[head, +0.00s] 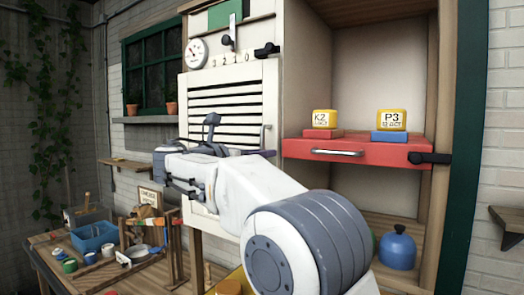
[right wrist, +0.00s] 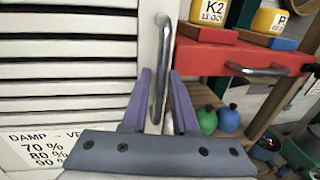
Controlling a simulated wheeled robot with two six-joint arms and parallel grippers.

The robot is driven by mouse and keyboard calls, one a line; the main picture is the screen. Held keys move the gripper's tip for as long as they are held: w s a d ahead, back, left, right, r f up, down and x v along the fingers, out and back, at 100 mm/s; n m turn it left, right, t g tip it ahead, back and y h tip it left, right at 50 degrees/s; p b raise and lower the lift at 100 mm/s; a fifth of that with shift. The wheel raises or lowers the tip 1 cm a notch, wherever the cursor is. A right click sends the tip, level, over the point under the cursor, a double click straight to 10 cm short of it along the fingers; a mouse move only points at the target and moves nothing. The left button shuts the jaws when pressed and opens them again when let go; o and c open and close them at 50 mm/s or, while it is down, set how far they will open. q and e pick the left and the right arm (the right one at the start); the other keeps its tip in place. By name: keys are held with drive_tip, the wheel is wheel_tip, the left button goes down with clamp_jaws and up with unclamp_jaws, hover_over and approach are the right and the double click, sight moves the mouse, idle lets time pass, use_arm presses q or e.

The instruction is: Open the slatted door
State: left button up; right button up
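The slatted door (head: 228,85) is a white panel with dark horizontal slats, and it looks closed in its frame. It fills the left of the right wrist view (right wrist: 65,48). Its upright metal bar handle (right wrist: 161,75) is near the door's right edge; part of it also shows in the head view (head: 263,134). My right gripper (right wrist: 160,72) has its two purple fingers apart, one on each side of the handle, with gaps visible beside the bar. In the head view my right arm hides the door's lower part. My left gripper is not in view.
Right of the door, a red drawer (head: 360,152) with a metal handle sticks out below two yellow blocks, K2 (head: 324,118) and P3 (head: 391,119). A pressure gauge (head: 196,53) is above the door. A cluttered workbench with a blue bin (head: 94,236) is at lower left.

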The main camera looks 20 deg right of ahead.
clamp_jaws()
idle(1.5)
